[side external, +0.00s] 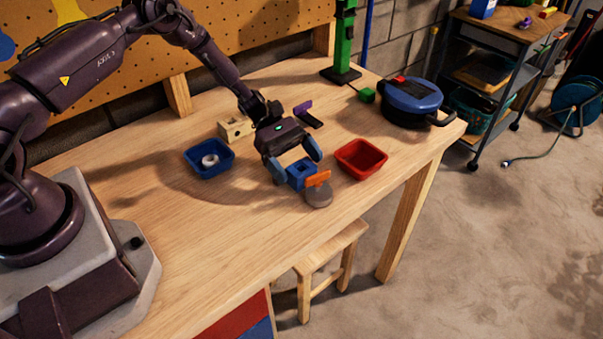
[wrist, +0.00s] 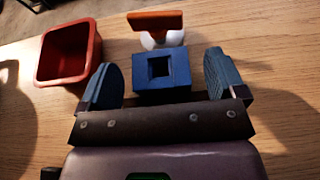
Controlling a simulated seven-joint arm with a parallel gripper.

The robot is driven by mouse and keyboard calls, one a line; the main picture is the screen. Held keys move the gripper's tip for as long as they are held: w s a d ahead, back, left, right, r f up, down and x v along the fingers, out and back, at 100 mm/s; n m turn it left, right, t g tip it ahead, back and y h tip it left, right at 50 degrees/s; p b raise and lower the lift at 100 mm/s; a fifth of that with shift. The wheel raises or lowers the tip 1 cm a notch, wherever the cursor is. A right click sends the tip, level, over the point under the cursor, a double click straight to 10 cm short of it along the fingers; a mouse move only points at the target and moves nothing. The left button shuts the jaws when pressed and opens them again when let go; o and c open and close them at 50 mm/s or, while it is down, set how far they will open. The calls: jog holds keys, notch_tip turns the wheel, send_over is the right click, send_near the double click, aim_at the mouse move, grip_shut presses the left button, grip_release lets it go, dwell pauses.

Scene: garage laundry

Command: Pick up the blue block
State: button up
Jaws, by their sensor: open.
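The blue block (side external: 299,176) has a square hole in its top and stands on the wooden table, partly hidden by my gripper in the side view. It also shows in the wrist view (wrist: 162,82), between the two finger pads. My gripper (side external: 293,170) is open, with one pad on either side of the block. Gaps show between the block and both pads in the wrist view (wrist: 162,85). I cannot tell how far the fingertips are above the tabletop.
Just beyond the block is an orange-handled round grey object (side external: 319,193). A red bin (side external: 361,170) stands to its right, and a blue bin (side external: 193,165) holding a white ring is at left. Behind are a wooden block (side external: 228,131) and a lidded blue pan (side external: 411,98). The front tabletop is clear.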

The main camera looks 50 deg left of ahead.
jog(key=shift+x, duration=1.2)
jog(key=c, duration=1)
